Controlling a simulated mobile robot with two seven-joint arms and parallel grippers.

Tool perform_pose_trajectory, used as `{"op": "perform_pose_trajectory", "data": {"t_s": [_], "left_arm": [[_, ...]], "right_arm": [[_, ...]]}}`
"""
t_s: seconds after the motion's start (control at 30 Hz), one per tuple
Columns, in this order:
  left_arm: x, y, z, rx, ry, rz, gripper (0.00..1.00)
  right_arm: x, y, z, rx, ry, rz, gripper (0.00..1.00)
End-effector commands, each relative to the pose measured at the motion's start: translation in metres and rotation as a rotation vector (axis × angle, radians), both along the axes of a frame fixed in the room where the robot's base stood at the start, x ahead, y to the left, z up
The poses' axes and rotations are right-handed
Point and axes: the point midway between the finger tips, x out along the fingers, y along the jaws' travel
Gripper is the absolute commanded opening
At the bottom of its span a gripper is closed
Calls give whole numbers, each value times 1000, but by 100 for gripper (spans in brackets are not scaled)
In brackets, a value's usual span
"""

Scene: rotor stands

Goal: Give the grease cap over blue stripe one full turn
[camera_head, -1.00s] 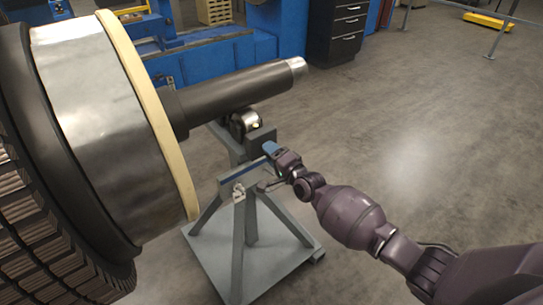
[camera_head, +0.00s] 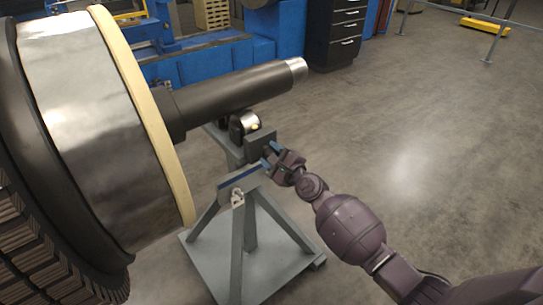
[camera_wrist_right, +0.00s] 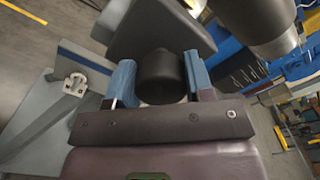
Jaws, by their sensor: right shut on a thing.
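My right gripper (camera_head: 271,153) is at the side of the rotor stand's upper block (camera_head: 260,139). In the right wrist view its two blue fingertips (camera_wrist_right: 160,80) are on either side of a dark round grease cap (camera_wrist_right: 160,72), and the gripper is shut on it. The cap sits against the face of the dark block (camera_wrist_right: 160,30). A blue stripe (camera_head: 238,179) runs along the stand's grey plate, and it also shows in the wrist view (camera_wrist_right: 86,58). The head view does not show the cap clearly behind the fingers. My left gripper is not in view.
A large rotor (camera_head: 95,130) fills the left, and its dark shaft (camera_head: 225,97) passes over the stand. The stand's grey base plate (camera_head: 270,270) is on the floor. A small metal latch (camera_wrist_right: 75,84) is beside the stripe.

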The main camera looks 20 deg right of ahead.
Motion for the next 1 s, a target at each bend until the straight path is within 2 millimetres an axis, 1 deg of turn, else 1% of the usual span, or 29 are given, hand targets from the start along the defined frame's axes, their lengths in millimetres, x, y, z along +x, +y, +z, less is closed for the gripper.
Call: {"op": "perform_pose_trajectory", "data": {"t_s": [0.1, 0.6, 0.8, 1.0], "left_arm": [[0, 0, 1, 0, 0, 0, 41], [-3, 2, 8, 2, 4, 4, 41], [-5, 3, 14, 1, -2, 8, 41], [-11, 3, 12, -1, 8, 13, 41]], "right_arm": [[0, 0, 0, 109, 40, -2, 24], [1, -2, 3, 543, 197, -2, 24], [1, -3, 3, 680, 246, -2, 24], [1, -4, 2, 774, 282, -2, 24]]}}
